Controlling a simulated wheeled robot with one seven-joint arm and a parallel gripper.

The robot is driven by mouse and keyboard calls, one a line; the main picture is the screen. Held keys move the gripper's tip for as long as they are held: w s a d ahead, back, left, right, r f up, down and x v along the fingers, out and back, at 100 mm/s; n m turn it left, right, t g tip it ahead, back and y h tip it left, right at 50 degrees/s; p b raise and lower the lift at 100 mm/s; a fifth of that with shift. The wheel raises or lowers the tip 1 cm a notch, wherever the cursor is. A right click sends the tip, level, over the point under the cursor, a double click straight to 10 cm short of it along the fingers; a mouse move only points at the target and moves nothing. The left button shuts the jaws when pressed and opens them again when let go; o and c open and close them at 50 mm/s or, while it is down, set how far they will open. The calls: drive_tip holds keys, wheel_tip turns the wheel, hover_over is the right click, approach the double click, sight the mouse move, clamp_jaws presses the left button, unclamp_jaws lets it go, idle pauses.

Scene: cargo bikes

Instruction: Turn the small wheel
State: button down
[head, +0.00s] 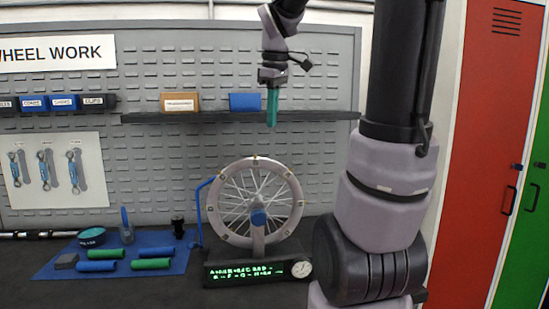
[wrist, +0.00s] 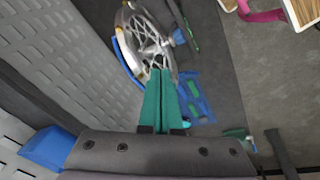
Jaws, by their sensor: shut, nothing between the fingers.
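My gripper (head: 272,124) has teal fingers pointing down. It hangs above the wheel's top rim, in front of the shelf, apart from the wheel. The fingers (wrist: 160,72) are together with nothing between them. A blue curved arm (head: 199,212) rises at the wheel's left side.
A display box (head: 230,284) with green text and a round dial (head: 299,268) sits at the wheel's base. A blue mat (head: 60,268) with green and blue grips lies left. A shelf (head: 200,116) with small boxes crosses the pegboard. Red and green lockers stand right.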

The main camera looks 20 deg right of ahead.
drive_tip(key=w+d+n+g, duration=0.2)
drive_tip(key=w+d+n, duration=0.35)
drive_tip(key=w, duration=0.25)
drive_tip(key=n, duration=0.2)
approach(290, 169)
drive_tip(key=shift+g, duration=0.4)
drive_tip(key=a+f, duration=0.1)
drive_tip(key=w+a+f, duration=0.1)
drive_tip(key=a, duration=0.1)
drive_tip(key=shift+w+a+f, duration=0.2)
drive_tip(key=shift+a+f, duration=0.05)
drive_tip(key=d+f, duration=0.2)
drive_tip(key=shift+s+f+m, duration=0.25)
drive_tip(key=shift+f, duration=0.15)
drive_tip(key=shift+s+d+f, duration=0.1)
drive_tip(key=shift+d+f, duration=0.25)
drive_tip(key=shift+f, duration=0.05)
drive_tip(key=shift+d, duration=0.1)
drive_tip(key=shift+s+d+f, duration=0.15)
drive_tip(key=shift+d+f, duration=0.2)
drive_tip(key=shift+d, duration=0.1)
drive_tip(key=shift+d+f, duration=0.1)
